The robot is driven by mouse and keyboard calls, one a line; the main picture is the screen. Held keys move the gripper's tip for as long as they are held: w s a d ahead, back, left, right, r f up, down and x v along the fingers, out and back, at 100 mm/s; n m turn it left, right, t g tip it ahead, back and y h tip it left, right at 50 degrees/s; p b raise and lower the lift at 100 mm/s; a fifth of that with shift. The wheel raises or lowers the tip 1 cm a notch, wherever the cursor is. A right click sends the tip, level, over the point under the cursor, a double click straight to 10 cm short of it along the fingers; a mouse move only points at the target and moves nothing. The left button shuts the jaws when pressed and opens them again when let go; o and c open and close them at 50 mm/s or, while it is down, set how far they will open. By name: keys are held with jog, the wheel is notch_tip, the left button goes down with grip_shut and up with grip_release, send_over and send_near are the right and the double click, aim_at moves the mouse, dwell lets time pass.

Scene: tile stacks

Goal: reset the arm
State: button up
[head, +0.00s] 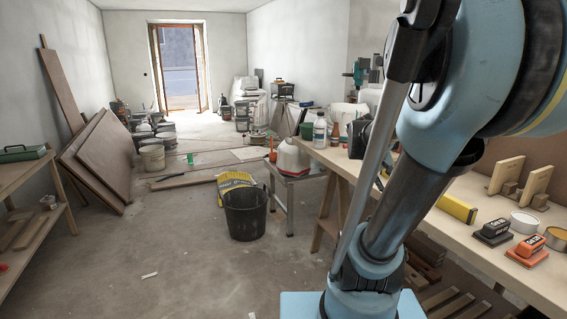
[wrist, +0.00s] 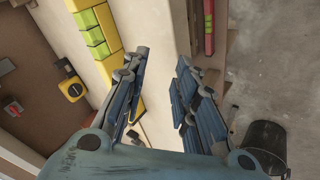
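My blue arm fills the right side of the head view, rising from its base at the bottom and leaving the picture at the upper right. My gripper is outside the head view. In the wrist view my gripper (wrist: 160,98) shows with its two dark-blue fingers spread apart. Nothing is between the fingers, and the light worktop edge lies below the gap.
A wooden workbench (head: 534,256) on the right carries a yellow level (head: 457,208), sanders (head: 527,250) and cans. A black bucket (head: 245,212) stands on the floor. A shelf (head: 22,183) is at the left.

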jog(key=s+a+f+y, duration=0.3)
jog(key=s+a+f, duration=0.2)
jog(key=s+a, duration=0.2)
jog(key=s+a+f+g+y, duration=0.1)
jog(key=s+a+f+y, duration=0.2)
jog(key=s+a+f, duration=0.2)
jog(key=s+a, duration=0.2)
jog(key=a, duration=0.1)
jog(key=shift+a+g, duration=0.3)
jog(key=shift+w+f, duration=0.2)
jog(key=shift+w, duration=0.2)
